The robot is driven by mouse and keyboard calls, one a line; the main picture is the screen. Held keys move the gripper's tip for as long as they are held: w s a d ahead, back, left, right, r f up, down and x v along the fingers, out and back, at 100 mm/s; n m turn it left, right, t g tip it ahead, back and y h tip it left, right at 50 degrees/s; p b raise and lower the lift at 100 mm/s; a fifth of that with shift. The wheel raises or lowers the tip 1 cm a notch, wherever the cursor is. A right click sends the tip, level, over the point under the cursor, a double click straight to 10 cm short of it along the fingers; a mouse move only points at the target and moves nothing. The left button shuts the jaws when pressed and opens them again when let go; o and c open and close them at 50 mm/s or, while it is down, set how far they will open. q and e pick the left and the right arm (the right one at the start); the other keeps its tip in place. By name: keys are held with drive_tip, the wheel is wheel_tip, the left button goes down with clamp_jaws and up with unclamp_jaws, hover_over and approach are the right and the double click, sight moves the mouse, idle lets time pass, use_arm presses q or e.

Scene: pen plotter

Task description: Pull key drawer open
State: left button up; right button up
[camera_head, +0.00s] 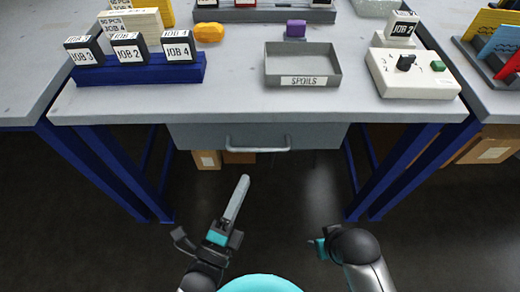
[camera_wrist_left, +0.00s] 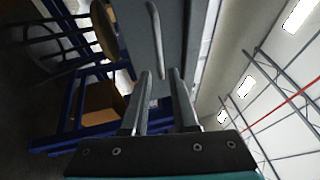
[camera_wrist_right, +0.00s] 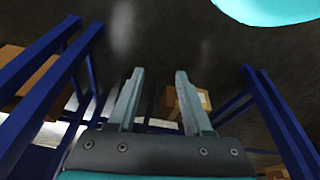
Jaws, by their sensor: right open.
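The key drawer (camera_head: 330,134) is a grey front under the middle of the workbench and looks shut. Its curved metal handle (camera_head: 258,150) runs across the front. My left gripper (camera_head: 241,188) is in front of the handle and apart from it, with its fingers pointing toward it. In the left wrist view the handle (camera_wrist_left: 154,32) shows just beyond the fingertips, and the fingers are parted with nothing between them. My right gripper (camera_wrist_right: 159,72) is open and empty, pointing at the floor and bench legs. In the head view its fingers are mostly hidden by its arm.
On the bench (camera_head: 230,95) stand a blue rack (camera_head: 140,75) with JOB blocks, a grey SPOILS tray (camera_head: 303,81) and a white control box (camera_head: 415,85). Blue legs (camera_head: 400,170) flank the drawer. Cardboard boxes (camera_head: 207,160) lie below. The floor before the drawer is clear.

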sight(260, 148)
use_arm(q)
drive_tip(key=shift+b+x, duration=1.1)
drive_tip(key=shift+x, duration=4.1)
use_arm(e)
drive_tip(key=shift+t, duration=0.5)
drive_tip(key=shift+w+r, duration=0.2)
drive_tip(key=shift+r, duration=1.1)
drive_tip(key=shift+w+r, duration=0.2)
drive_tip(key=shift+r, duration=1.1)
use_arm(q)
clamp_jaws()
